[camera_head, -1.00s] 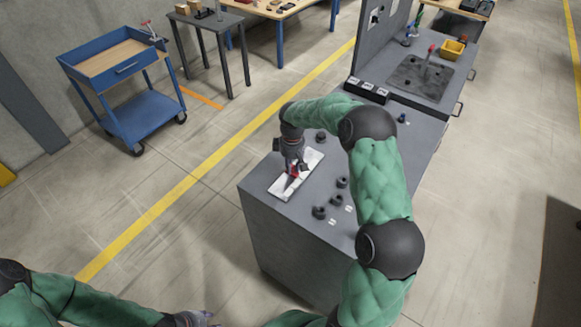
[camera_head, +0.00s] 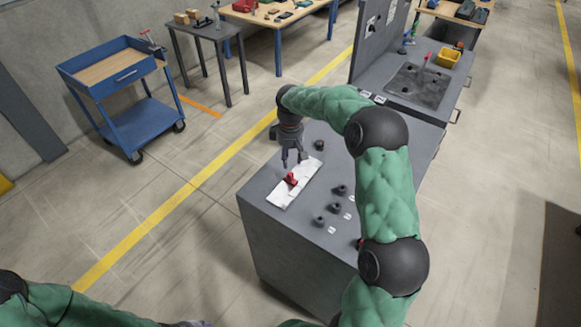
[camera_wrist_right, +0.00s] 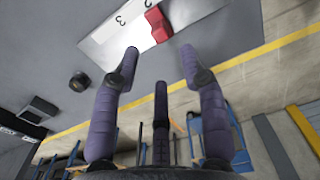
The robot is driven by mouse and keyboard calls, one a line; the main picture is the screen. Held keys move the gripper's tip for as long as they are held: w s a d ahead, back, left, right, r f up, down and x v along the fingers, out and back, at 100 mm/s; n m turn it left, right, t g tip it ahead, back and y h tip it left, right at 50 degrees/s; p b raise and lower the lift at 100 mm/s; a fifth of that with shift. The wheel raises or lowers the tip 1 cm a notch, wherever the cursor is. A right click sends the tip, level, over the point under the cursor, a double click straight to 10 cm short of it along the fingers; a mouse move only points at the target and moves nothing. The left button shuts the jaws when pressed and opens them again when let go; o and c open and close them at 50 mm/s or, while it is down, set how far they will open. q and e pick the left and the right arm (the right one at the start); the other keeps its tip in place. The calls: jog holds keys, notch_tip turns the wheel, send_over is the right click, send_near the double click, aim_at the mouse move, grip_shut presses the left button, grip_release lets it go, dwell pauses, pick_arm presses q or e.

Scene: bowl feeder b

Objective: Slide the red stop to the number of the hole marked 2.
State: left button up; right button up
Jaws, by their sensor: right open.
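The red stop (camera_head: 291,180) sits on a pale flat plate (camera_head: 283,197) near the front edge of the grey bench. In the right wrist view, the stop (camera_wrist_right: 158,25) shows on the plate (camera_wrist_right: 198,12). A 3 is printed to its left, and a cut-off digit, looking like a 2, is close beside it at the picture's top edge. My right gripper (camera_head: 293,165) is open and empty, above the plate and apart from the stop. Its three spread fingers show in the wrist view (camera_wrist_right: 160,60). My left gripper (camera_head: 190,324) barely shows at the bottom edge.
Several dark round pieces (camera_head: 335,208) stand on the grey bench top (camera_head: 270,180), with small white labels beside some. Another dark round piece (camera_head: 319,145) is behind the plate. A blue cart (camera_head: 125,75) stands at the left, apart from the bench.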

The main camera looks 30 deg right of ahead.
notch_tip(320, 180, up, 3)
jog(key=shift+r, duration=0.2)
dwell(0.5)
